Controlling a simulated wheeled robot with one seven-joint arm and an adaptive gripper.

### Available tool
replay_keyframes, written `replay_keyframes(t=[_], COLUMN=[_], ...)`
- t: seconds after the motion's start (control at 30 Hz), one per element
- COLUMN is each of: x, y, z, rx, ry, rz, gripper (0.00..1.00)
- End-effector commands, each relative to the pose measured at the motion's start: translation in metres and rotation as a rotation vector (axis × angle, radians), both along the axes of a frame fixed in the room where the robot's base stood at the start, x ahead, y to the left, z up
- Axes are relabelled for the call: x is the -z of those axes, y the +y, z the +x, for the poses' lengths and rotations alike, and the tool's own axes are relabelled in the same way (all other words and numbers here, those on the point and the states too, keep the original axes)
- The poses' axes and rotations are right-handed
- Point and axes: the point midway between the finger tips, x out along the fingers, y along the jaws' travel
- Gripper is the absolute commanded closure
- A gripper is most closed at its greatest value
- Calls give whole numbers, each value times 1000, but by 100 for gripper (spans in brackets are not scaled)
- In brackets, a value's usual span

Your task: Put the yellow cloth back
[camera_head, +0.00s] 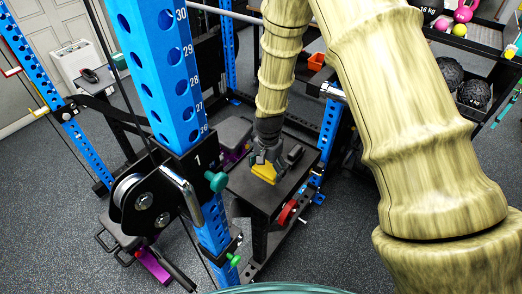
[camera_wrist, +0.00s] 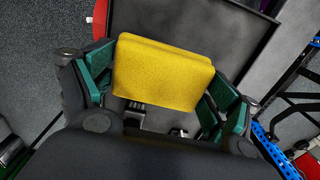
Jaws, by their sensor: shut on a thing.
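The yellow cloth (camera_wrist: 163,75) is a folded block between the green-padded fingers of my gripper (camera_wrist: 160,88) in the wrist view. My gripper is shut on it. In the head view, my gripper (camera_head: 266,163) reaches down over a black table or bench top (camera_head: 247,190), with the yellow cloth (camera_head: 264,172) showing at its tip. In the wrist view a dark tray-like surface (camera_wrist: 255,30) with a raised edge lies behind the cloth. I cannot tell whether the cloth touches it.
A dark object (camera_head: 295,153) lies on the top beside my gripper. A blue rack post (camera_head: 170,70) with a pulley stands close on the left. A shelf with balls (camera_head: 474,94) is at the right. Speckled floor (camera_head: 350,240) is open in front.

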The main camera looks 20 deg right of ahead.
Motion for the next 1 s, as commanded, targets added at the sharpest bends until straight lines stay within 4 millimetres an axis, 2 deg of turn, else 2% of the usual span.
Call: replay_keyframes(t=[0.17,0.33,0.6,1.0], x=[-2,4,34,66], y=[0,-2,-1,0], z=[-7,-11,0,2], rx=[0,2,2,-1], ry=[-6,-9,3,3], rz=[0,0,0,0], gripper=[38,38,38,38])
